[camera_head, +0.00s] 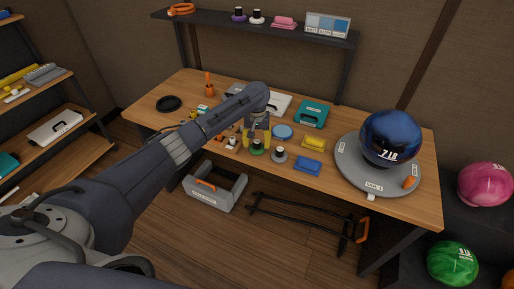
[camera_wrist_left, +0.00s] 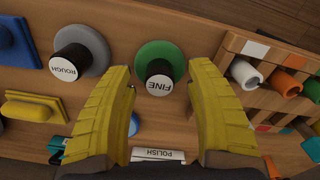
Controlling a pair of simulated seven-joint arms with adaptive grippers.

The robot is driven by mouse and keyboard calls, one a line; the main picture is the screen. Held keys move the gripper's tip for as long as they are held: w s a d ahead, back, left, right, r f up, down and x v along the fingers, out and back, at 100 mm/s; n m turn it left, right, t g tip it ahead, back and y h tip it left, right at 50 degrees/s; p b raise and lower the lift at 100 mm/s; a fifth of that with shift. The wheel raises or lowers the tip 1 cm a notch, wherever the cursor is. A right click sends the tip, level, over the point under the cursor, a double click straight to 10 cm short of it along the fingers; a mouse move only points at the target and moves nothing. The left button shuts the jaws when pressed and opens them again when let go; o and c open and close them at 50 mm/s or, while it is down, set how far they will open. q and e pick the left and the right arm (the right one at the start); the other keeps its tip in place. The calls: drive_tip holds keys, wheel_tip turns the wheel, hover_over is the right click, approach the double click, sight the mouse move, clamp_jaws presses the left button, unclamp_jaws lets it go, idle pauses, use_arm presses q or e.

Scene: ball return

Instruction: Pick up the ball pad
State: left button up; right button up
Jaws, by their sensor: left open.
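A round green pad with a black knob labelled FINE (camera_wrist_left: 160,54) lies on the workbench. It also shows in the head view (camera_head: 257,149). A grey round pad with a knob labelled ROUGH (camera_wrist_left: 92,42) lies beside it; in the head view it is to the right of the green one (camera_head: 279,157). My left gripper (camera_wrist_left: 160,85) is open, its yellow fingers on either side of the FINE knob, with nothing held. In the head view the left gripper (camera_head: 257,132) is over the bench just behind the green pad. My right gripper is not in view.
A wooden rack (camera_wrist_left: 258,60) with coloured tubes stands close to one finger. A label reading POLISH (camera_wrist_left: 158,154) shows between the fingers. Yellow (camera_head: 314,143) and blue (camera_head: 307,165) blocks lie to the right. A blue ball (camera_head: 390,138) rests on a grey round stand (camera_head: 350,170).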

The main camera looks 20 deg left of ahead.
use_arm(q)
drive_tip(key=shift+f, duration=0.35)
drive_tip(key=shift+c, duration=0.3)
clamp_jaws()
